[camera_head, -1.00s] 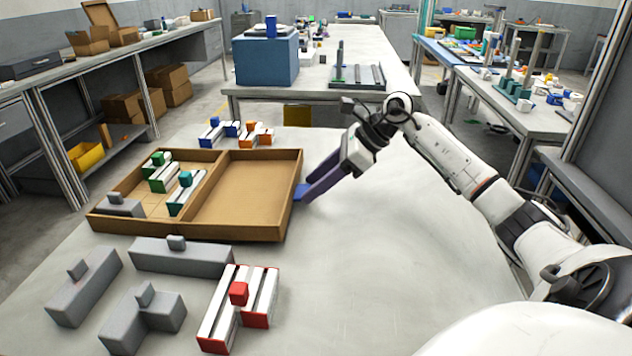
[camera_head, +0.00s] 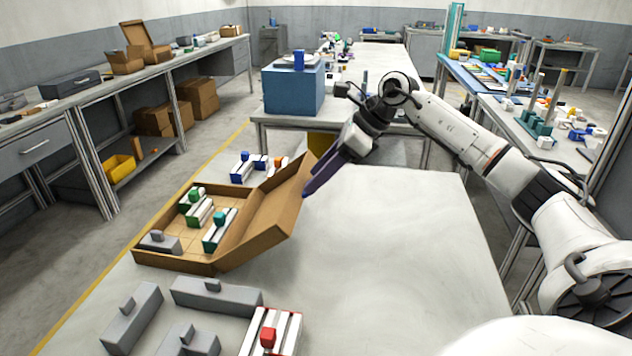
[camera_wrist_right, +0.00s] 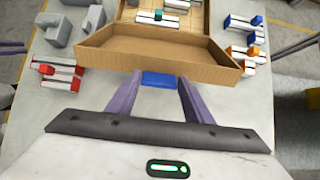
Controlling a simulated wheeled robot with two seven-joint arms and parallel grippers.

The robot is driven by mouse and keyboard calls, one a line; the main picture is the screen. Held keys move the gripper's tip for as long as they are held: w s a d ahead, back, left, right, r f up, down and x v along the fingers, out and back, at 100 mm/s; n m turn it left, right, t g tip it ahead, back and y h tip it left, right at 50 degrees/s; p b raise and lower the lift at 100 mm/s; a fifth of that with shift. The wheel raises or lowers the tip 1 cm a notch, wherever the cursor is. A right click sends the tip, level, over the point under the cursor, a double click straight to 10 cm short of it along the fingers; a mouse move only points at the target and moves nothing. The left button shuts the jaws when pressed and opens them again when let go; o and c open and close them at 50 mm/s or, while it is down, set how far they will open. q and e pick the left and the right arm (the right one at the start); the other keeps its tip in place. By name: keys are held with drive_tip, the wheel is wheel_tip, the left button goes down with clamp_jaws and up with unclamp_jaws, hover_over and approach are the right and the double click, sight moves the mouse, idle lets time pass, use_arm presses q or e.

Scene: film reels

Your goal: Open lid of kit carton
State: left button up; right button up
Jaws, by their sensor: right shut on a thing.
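The kit carton (camera_head: 178,262) is a shallow brown cardboard box on the grey table, with grey, green-and-white and teal-and-white pieces inside. Its lid (camera_head: 265,232) is hinged along the carton's right side and stands tilted, its outer right edge raised off the table. My right gripper (camera_head: 306,190) is at that raised edge. In the right wrist view the lid (camera_wrist_right: 150,50) lies just ahead of the fingers, and a blue tab (camera_wrist_right: 160,79) on its edge sits between the fingertips. In the head view the fingers hide the tab. My left gripper is not seen.
Grey blocks (camera_head: 215,294) and a red-and-white piece (camera_head: 270,335) lie in front of the carton. Blue and orange pieces (camera_head: 258,164) lie behind it. A blue box (camera_head: 293,90) stands on the table behind. The table right of the lid is clear.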

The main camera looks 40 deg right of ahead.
drive_tip(key=shift+w+a+r, duration=0.15)
drive_tip(key=shift+w+a, duration=0.15)
drive_tip(key=shift+a, duration=0.15)
drive_tip(key=o, duration=1.5)
drive_tip(key=shift+w, duration=0.2)
drive_tip(key=shift+s+d, duration=0.15)
drive_tip(key=shift+d, duration=0.05)
drive_tip(key=b+v, duration=0.1)
drive_tip(key=v, duration=0.9)
drive_tip(key=shift+r, duration=0.1)
